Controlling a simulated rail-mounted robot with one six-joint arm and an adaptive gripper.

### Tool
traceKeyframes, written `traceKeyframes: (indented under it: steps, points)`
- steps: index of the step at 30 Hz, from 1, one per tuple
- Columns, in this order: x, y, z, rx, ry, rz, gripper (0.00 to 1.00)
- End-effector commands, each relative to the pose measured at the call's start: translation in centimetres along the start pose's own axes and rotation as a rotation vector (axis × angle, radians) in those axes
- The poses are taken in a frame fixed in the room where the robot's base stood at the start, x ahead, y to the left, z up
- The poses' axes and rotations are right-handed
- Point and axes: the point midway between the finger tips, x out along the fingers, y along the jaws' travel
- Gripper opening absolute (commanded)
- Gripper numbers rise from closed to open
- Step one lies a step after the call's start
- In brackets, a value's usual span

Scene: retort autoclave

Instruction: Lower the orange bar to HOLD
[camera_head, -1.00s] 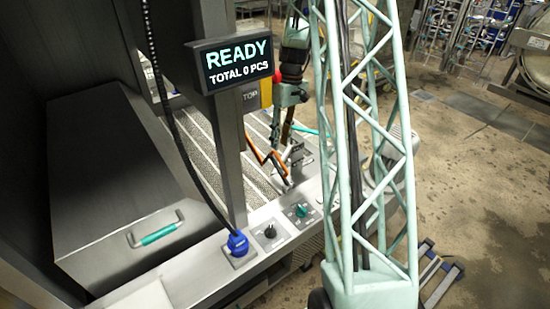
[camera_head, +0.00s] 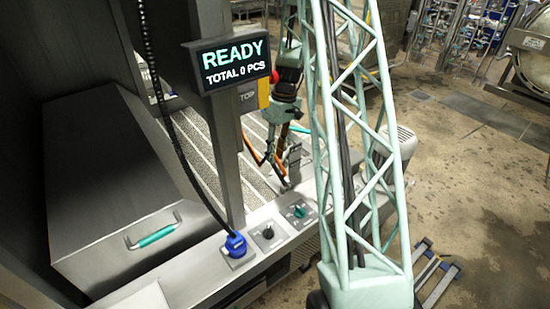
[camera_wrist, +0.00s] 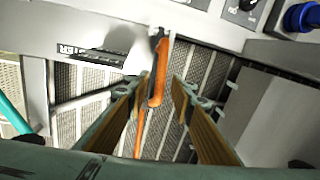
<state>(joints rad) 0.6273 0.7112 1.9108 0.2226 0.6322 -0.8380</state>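A grey metal bracket (camera_head: 294,160) stands by the bar's lower end. No HOLD marking is readable.
A control panel with a black knob (camera_head: 267,233), a green knob (camera_head: 299,211) and a blue plug (camera_head: 236,244) lies in front. A post with the READY display (camera_head: 232,62) stands left of the arm. A steel box with a teal handle (camera_head: 155,235) is further left.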

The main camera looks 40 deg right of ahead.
Motion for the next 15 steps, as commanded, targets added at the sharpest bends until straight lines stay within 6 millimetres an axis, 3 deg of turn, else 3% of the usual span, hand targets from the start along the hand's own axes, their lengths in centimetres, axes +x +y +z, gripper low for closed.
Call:
traceKeyframes:
  steps: [6,15]
  points:
    - [1.19,-0.01,-0.01,0.000,0.000,0.000,0.22]
    - [1.32,0.00,-0.01,0.000,0.000,0.000,0.22]
